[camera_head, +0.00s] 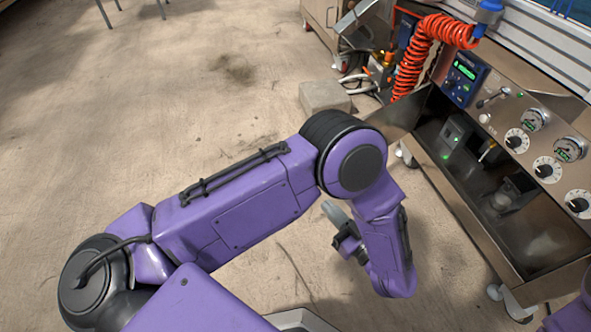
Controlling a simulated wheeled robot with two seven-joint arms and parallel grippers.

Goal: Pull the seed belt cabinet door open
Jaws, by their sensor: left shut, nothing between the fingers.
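The seed belt cabinet (540,240) is a stainless steel housing at the right. Its front stands open on a dark interior with small devices inside. My left gripper (335,218) shows partly behind my purple left forearm, pointing away from the cabinet front. It is shut and empty, over the floor and apart from the panel. My right gripper is out of view; only a bit of purple arm shows at the lower right.
A control panel with dials and gauges (534,121) tops the cabinet. A coiled orange hose (428,45) hangs at its far end. A grey block (325,97) lies on the floor nearby. The cabinet stands on casters. The floor at left is clear.

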